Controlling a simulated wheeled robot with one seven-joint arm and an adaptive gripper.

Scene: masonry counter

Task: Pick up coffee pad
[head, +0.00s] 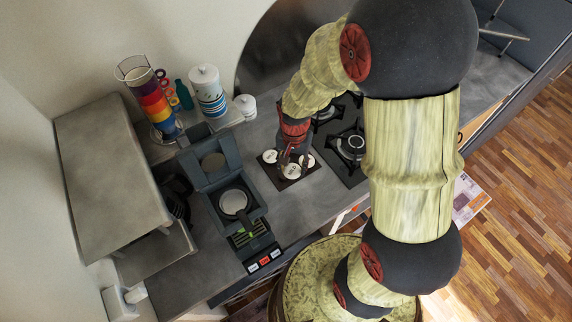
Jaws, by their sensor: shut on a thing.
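Several white round coffee pads sit at a small dark square tray (302,181) on the counter, left of the stove. One pad (269,156) shows at the left, one (307,161) at the right and one (291,171) at the front. My gripper (288,162) reaches down over the tray among the pads and is shut on a coffee pad. The fingers are small and partly hide the pads, so I cannot tell clearly which pad is held or whether it is off the tray.
An open coffee machine (254,244) with a round light disc (234,203) stands left of the tray. A stack of coloured cups (161,103), white canisters (206,88) and a grey box-like unit (100,180) are farther left. The gas stove (350,146) is right of the tray.

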